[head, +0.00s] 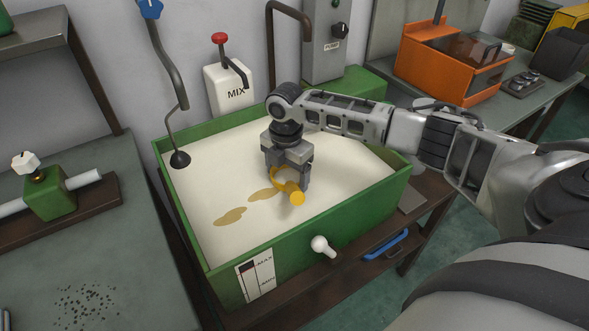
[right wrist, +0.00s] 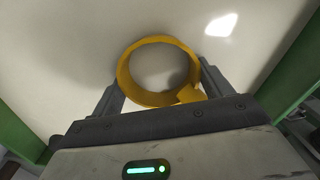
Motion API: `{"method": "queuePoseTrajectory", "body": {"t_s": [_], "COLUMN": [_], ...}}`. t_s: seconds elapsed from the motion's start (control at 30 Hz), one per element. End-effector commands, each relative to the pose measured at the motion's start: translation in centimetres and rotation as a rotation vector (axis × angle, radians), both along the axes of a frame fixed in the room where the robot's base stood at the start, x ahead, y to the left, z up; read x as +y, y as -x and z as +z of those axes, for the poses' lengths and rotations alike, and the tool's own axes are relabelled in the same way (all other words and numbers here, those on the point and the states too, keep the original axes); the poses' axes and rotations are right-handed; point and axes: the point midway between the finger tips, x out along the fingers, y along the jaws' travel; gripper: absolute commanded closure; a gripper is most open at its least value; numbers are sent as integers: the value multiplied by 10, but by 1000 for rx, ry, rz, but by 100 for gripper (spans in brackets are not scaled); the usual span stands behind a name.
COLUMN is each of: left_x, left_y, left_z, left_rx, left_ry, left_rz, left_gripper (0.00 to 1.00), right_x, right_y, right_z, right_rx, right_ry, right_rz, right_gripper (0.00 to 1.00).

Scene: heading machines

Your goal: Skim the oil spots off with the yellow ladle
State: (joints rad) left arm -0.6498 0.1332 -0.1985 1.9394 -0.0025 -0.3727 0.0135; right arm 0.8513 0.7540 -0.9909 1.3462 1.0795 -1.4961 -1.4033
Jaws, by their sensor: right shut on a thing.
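The yellow ladle (head: 297,198) is in my right gripper (head: 288,183), over the white liquid in the green tank. In the right wrist view its ring-shaped part (right wrist: 124,74) sits between the two fingers, with a short stub at the lower right. Tan oil spots lie on the liquid: one (head: 230,216) at the near left and another (head: 262,195) just left of the ladle. The gripper may hide more of the surface. Whether the ladle touches the liquid I cannot tell. My left gripper is not in view.
The green tank (head: 222,276) has raised walls around the liquid. A bent pipe with a dark round end (head: 180,159) hangs over its far left corner. A red-knobbed MIX lever box (head: 228,88) stands behind. A white knob (head: 321,244) sticks out in front.

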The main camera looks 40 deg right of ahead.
Motion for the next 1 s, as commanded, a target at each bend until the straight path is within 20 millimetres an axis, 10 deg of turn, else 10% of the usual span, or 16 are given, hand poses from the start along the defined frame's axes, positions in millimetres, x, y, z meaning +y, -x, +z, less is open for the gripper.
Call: {"method": "queuePoseTrajectory", "body": {"t_s": [1.0], "left_x": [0], "left_y": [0], "left_z": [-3], "left_rx": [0], "left_ry": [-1], "left_rz": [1], "left_gripper": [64], "right_x": [72], "right_y": [-4], "right_z": [-1], "right_rx": [-1], "right_ry": [0], "right_rz": [2], "right_gripper": [40]}}
